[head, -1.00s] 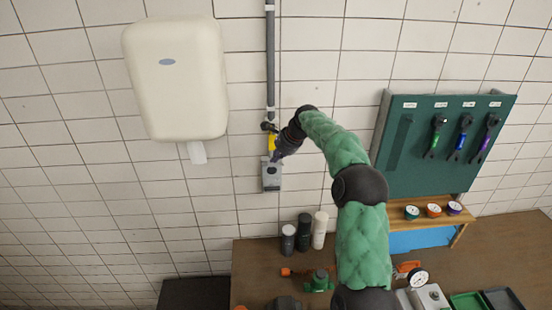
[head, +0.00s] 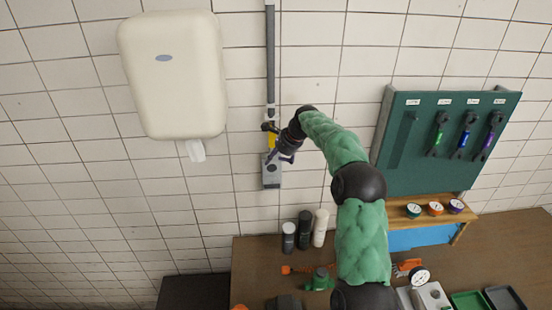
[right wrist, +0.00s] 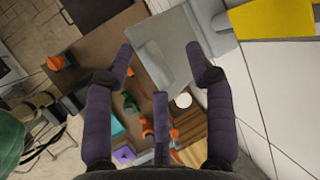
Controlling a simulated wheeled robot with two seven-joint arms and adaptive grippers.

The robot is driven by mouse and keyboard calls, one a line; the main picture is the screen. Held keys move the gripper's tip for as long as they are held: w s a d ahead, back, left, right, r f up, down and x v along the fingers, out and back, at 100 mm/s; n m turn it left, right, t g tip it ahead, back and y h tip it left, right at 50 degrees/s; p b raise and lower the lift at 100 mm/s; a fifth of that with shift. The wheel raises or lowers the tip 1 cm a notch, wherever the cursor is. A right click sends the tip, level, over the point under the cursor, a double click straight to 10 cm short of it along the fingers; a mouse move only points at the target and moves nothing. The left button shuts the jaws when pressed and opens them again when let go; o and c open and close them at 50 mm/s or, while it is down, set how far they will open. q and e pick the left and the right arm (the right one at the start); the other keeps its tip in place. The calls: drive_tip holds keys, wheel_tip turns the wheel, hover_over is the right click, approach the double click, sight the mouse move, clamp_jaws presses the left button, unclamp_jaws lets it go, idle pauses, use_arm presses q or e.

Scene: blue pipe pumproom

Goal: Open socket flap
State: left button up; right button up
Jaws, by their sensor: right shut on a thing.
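The grey socket box (head: 271,180) is fixed to the tiled wall below a vertical grey conduit. My right gripper (head: 283,157) is at the upper part of the box and covers some of it. In the right wrist view, the box's grey face (right wrist: 178,38) lies ahead, and a paler grey flap (right wrist: 152,62) shows between the fingertips of my right gripper (right wrist: 165,72). The gripper is shut on the flap, with its fingers still well apart. How far the flap stands off the box is hard to tell. My left gripper is out of view.
A cream dispenser (head: 172,80) hangs to the left, a green tool board (head: 445,150) to the right. The brown bench (head: 255,260) below holds bottles and several parts.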

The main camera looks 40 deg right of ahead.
drive_tip(key=shift+d+r, duration=0.1)
drive_tip(key=shift+r, duration=0.6)
drive_tip(key=v, duration=1)
drive_tip(key=shift+s, duration=0.5)
drive_tip(key=shift+r, duration=0.2)
